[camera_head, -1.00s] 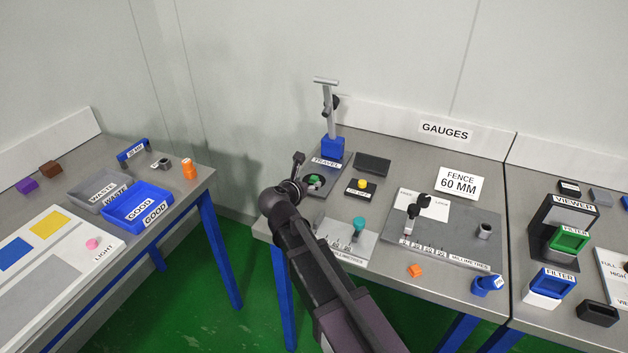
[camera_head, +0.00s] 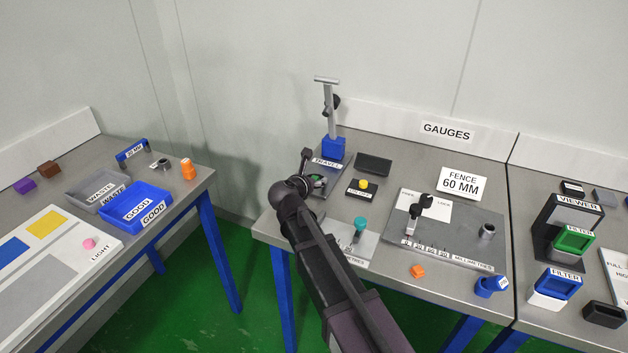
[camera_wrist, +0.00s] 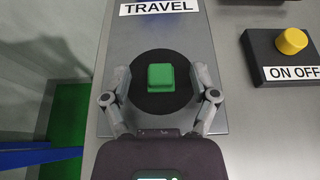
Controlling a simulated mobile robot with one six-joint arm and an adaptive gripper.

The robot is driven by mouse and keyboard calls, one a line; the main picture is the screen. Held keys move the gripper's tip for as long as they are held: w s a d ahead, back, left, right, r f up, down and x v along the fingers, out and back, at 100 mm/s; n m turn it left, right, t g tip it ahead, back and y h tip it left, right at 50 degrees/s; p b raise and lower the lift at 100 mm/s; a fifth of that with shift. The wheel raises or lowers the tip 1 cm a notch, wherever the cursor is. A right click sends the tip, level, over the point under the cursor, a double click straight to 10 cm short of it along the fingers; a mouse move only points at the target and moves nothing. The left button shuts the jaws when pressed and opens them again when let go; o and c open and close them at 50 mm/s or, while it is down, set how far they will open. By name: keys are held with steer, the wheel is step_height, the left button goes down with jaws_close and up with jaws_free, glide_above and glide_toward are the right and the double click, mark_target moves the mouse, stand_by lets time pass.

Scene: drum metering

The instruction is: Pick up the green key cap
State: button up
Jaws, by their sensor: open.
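The green key cap (camera_wrist: 160,77) sits on a round black pad (camera_wrist: 160,103) on the grey TRAVEL plate (camera_wrist: 205,50). In the wrist view my gripper (camera_wrist: 160,86) is open, with one finger on each side of the cap and a gap showing on both sides. I cannot tell how far the fingertips are above the pad. In the head view the cap (camera_head: 317,180) is a small green patch partly hidden by my arm and gripper. Nothing is held.
A blue-based stand (camera_head: 333,148) rises at the back of the TRAVEL plate. The ON OFF box (camera_head: 352,193) with a yellow button is just right. The table's left edge is close.

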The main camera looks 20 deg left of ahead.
steer(key=c, duration=0.9)
steer(key=shift+r, duration=0.15)
step_height(320, 180, up, 3)
steer(key=p, duration=0.3)
steer(key=shift+r+p, duration=0.2)
steer(key=shift+p, duration=0.15)
steer(key=s+d, duration=0.1)
steer(key=s, duration=0.4)
steer(key=s+d+r+p, duration=0.1)
steer(key=s, duration=0.4)
steer(key=s+d, duration=0.1)
steer(key=s, duration=0.4)
steer(key=shift+s+d+r, duration=0.15)
steer(key=shift+s, duration=0.2)
